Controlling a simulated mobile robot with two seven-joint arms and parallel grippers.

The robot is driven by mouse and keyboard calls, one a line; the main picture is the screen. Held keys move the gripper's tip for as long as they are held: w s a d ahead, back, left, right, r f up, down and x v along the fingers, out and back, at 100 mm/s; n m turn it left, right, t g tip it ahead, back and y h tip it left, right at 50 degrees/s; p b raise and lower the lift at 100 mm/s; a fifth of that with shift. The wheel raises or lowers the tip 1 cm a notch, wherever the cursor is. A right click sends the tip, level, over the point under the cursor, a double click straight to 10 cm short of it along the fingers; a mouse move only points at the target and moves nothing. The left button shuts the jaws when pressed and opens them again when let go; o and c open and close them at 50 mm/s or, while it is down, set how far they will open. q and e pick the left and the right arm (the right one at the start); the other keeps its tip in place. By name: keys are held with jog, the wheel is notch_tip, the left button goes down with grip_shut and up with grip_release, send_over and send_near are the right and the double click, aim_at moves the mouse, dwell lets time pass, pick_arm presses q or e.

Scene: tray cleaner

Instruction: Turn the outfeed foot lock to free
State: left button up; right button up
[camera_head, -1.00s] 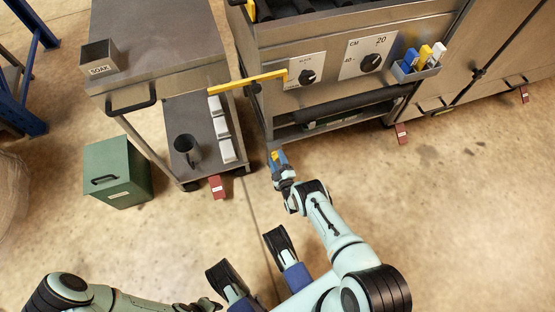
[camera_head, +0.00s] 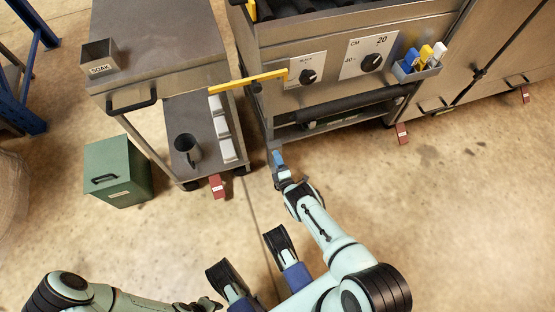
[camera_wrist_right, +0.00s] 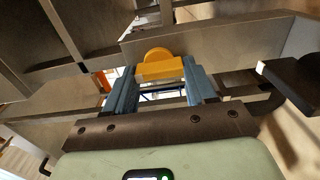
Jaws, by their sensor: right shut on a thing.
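My right gripper (camera_head: 277,157) is low at the near left leg of the steel machine. In the right wrist view, its two blue-grey fingers (camera_wrist_right: 160,82) are shut on a yellow knob (camera_wrist_right: 160,68), which I take for the foot lock. The knob has a flat bar in front of a rounded disc. It sits between the fingers against a steel part. In the head view the knob is hidden by the gripper. My left gripper (camera_head: 207,304) is at the bottom edge, small and dark, away from the machine. I cannot tell its jaw state.
The machine front (camera_head: 345,65) has two black dials and a tray of coloured sticks (camera_head: 415,70). A yellow bar (camera_head: 248,82) spans to the steel cart (camera_head: 165,50). Red floor tags (camera_head: 217,186) and a green box (camera_head: 117,170) stand nearby. Open floor lies in front.

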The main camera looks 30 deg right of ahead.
jog(key=shift+s+f, duration=0.1)
jog(key=shift+s, duration=0.05)
jog(key=o, duration=1)
jog(key=shift+o, duration=0.2)
pick_arm(q)
jog(key=w+d+r+t+p, duration=0.1)
jog(key=w+r+t+p, duration=0.2)
jog(key=w, duration=0.6)
notch_tip(320, 180, up, 3)
jog(key=shift+f+m+p, duration=0.1)
jog(key=shift+m+p, duration=0.2)
jog(key=shift+p, duration=0.55)
pick_arm(e)
jog(key=v, duration=1.3)
jog(key=shift+s, duration=0.15)
pick_arm(q)
jog(key=shift+d, duration=0.1)
